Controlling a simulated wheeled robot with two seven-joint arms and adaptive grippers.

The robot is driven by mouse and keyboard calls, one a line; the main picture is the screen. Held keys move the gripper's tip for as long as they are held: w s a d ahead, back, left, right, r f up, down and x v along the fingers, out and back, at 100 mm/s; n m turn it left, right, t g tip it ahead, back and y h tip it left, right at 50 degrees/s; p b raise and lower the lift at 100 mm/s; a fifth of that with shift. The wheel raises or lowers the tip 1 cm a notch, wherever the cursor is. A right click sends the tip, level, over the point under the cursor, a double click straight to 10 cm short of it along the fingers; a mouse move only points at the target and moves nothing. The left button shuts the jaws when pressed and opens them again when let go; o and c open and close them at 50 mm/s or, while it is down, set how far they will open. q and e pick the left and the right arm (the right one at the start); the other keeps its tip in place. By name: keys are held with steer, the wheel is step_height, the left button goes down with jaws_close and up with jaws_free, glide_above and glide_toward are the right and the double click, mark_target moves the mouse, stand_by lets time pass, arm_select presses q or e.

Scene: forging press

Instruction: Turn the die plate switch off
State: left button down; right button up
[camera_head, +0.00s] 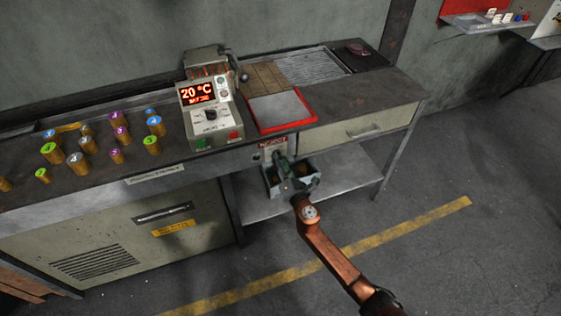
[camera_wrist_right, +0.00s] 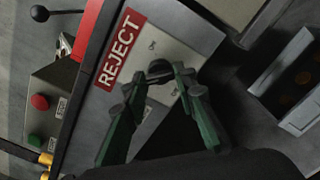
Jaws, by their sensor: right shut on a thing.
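My right gripper (camera_head: 284,164) is at the front of the bench, just below the red-framed plate. In the right wrist view its two green fingers (camera_wrist_right: 160,76) close on a dark round knob (camera_wrist_right: 158,68). The knob sits on a pale plate (camera_wrist_right: 178,38) with small marks, next to the red REJECT label (camera_wrist_right: 121,48). The fingers partly hide the knob, and I cannot read its setting. The control box (camera_head: 211,117) on the bench has a lit red display reading 20 °C, a dial and red and green buttons. My left gripper is not in view.
Several numbered cylinders (camera_head: 118,135) stand on the bench (camera_head: 100,178) at left. A grey box (camera_head: 271,185) sits below the REJECT label. The floor (camera_head: 470,260) in front is clear.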

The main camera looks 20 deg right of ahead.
steer(key=shift+f, duration=0.1)
steer(key=o, duration=1.2)
steer(key=shift+c, duration=0.2)
steer(key=s, duration=1.2)
steer(key=shift+d, duration=0.25)
